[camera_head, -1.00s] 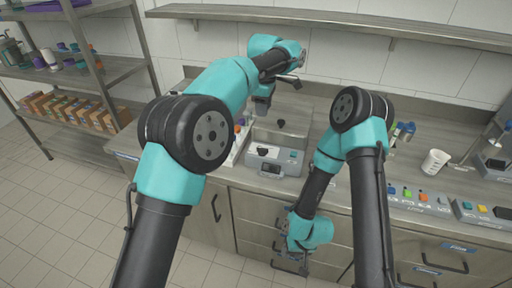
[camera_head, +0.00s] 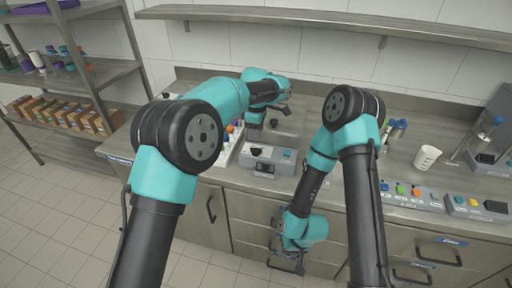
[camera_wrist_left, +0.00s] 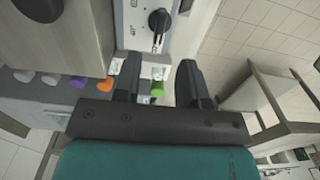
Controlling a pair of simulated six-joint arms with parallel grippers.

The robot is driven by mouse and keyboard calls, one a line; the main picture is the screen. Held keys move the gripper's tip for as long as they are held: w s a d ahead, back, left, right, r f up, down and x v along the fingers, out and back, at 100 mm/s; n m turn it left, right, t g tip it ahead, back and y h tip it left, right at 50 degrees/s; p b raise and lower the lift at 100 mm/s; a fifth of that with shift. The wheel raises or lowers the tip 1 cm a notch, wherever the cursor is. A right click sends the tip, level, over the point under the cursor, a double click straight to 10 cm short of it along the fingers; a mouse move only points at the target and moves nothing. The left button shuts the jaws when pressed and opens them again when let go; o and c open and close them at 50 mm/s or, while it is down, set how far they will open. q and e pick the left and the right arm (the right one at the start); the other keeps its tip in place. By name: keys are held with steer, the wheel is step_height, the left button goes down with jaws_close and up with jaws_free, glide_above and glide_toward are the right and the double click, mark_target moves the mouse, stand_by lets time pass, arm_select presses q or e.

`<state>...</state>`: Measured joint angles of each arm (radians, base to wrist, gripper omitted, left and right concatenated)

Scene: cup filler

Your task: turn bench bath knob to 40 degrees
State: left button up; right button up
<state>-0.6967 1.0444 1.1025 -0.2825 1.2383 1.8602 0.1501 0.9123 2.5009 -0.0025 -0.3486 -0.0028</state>
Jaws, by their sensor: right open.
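The bench bath (camera_head: 282,163) is a grey box with a sloped front panel and small display, standing on the counter. Its black knob (camera_head: 257,152) is at the panel's left. In the left wrist view the black knob (camera_wrist_left: 160,19) with a pale pointer mark sits on a light panel, ahead of the fingers and roughly in line with the gap. My left gripper (camera_wrist_left: 158,72) is open, empty and apart from the knob. In the head view it (camera_head: 254,135) hangs just above the bath's panel. My right gripper (camera_head: 286,264) is open and low in front of the drawers.
A white rack (camera_head: 227,153) with coloured-top items stands left of the bath. A wall shelf (camera_head: 330,24) runs above. The bath's lid has a black handle (camera_head: 272,123).

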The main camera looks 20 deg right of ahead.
mark_target(256, 148)
arm_select(q)
step_height(256, 148, down, 8)
steer(key=shift+r, duration=0.1)
steer(key=shift+c, duration=0.4)
jaws_close()
